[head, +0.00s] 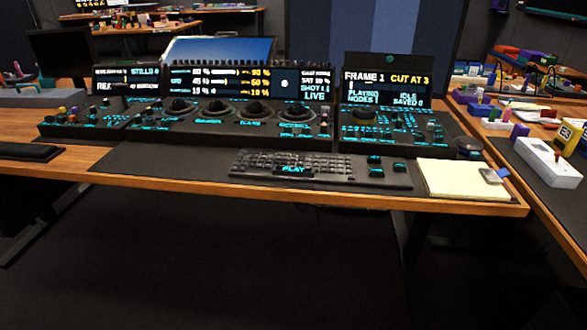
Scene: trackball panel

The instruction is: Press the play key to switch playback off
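The play key (294,169) is a wide key with a lit cyan PLAY label at the front middle of the black keyboard (337,169). The keyboard lies on a dark mat near the front edge of the desk. The trackball panel (228,118) stands behind it, with several dark trackballs and lit screens. The right screen (386,90) reads FRAME 1 and CUT AT 3, with smaller text below that appears to read PLAYING. Neither of my grippers is in the head view, and nothing covers the play key.
A cream notepad (462,178) with a small grey and blue item lies right of the keyboard. A white box (548,162) stands on the right side table. A dark flat object (28,152) lies at the left desk edge. The floor in front is clear.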

